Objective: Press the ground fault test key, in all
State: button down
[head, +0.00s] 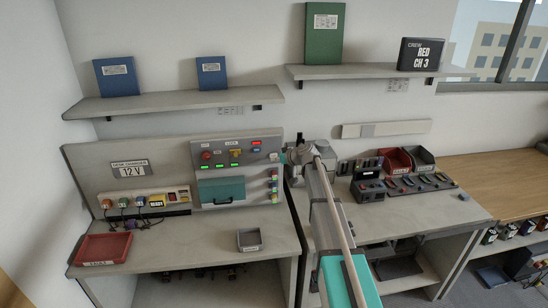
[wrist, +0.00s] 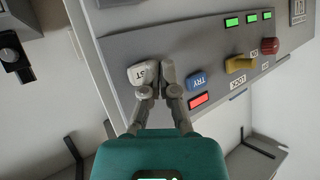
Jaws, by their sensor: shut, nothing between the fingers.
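A pale key with lettering that ends in "ST" (wrist: 138,74) sits on the grey switch panel (wrist: 205,32) in the wrist view. In the head view a small pale key (head: 273,157) shows at the panel's right end. My gripper (wrist: 158,82) is shut and empty, its fingertips right at the pale key and partly over its right side. I cannot tell whether they touch it. Beside it are a blue TRY key (wrist: 196,81) and a lit red lamp (wrist: 199,101). In the head view my gripper (head: 298,156) is just right of the panel.
A yellow LOCK knob (wrist: 240,64), a red knob (wrist: 270,46) and lit green lamps (wrist: 232,22) are further along the panel. A teal-fronted box (head: 221,190) is below it. A red tray (head: 102,248) and grey tray (head: 249,240) stand on the bench.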

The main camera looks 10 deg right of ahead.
jog(key=shift+w, duration=0.15)
jog(key=shift+w, duration=0.25)
jog(key=shift+w, duration=0.4)
dwell(1.2)
jog(key=shift+s, duration=0.8)
jog(key=shift+s, duration=0.1)
dwell(0.4)
jog(key=shift+s, duration=2.45)
